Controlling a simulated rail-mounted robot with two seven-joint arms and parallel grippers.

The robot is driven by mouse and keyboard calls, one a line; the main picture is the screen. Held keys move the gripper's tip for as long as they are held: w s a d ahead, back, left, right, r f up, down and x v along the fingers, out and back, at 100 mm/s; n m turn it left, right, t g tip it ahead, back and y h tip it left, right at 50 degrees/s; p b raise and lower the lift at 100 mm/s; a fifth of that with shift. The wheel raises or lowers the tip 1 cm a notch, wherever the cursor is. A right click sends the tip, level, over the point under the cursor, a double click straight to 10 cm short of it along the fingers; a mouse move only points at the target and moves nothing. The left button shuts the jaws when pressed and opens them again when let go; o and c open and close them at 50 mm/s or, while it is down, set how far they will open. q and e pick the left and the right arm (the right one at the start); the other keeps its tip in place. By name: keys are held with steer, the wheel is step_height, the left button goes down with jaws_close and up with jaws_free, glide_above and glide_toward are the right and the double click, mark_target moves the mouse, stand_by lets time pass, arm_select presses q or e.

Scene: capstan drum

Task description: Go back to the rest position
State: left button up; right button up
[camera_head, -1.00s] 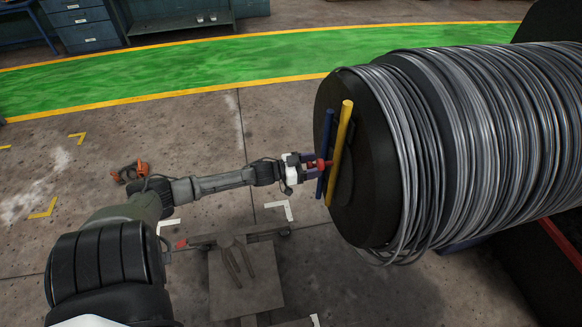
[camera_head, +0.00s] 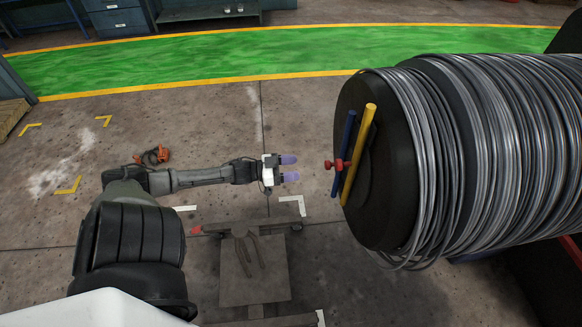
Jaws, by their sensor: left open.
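My left gripper (camera_head: 289,168) is open and empty, its two purple fingers pointing right. It is apart from the capstan drum (camera_head: 374,215), with bare floor showing between them. The black drum, wound with grey cable (camera_head: 500,150), fills the right side. On its end face are a blue bar (camera_head: 344,153), a yellow bar (camera_head: 358,155) and a small red knob (camera_head: 337,164) that sits across the blue bar. My right gripper is not in view.
A small grey stand (camera_head: 253,272) with a pliers-like tool on it is below my left arm. An orange and dark object (camera_head: 155,155) lies on the floor behind the arm. A green lane (camera_head: 200,62) with yellow edges crosses the back. Blue cabinets (camera_head: 118,15) stand at the upper left.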

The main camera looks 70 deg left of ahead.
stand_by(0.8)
arm_select(q)
steer(key=s+a+f+g+y, duration=0.2)
steer(key=a+f+g+y, duration=0.4)
steer(key=f+g+y, duration=0.15)
steer(key=s+d+f+m+g+y, duration=0.1)
steer(key=s+d+f+g+y, duration=0.1)
steer(key=s+d+g, duration=0.5)
steer(key=s+d+r+h, duration=0.1)
steer(key=d+r+h, duration=0.1)
steer(key=d, duration=0.9)
steer(key=s+d+r+n+h, duration=0.1)
steer(key=d+h, duration=0.1)
steer(key=d, duration=1)
steer(key=s+d+r+h, duration=0.2)
steer(key=d, duration=0.9)
step_height(320, 180, up, 26)
steer(key=p, duration=2.7)
steer(key=shift+w+r, duration=0.2)
steer(key=shift+w, duration=0.1)
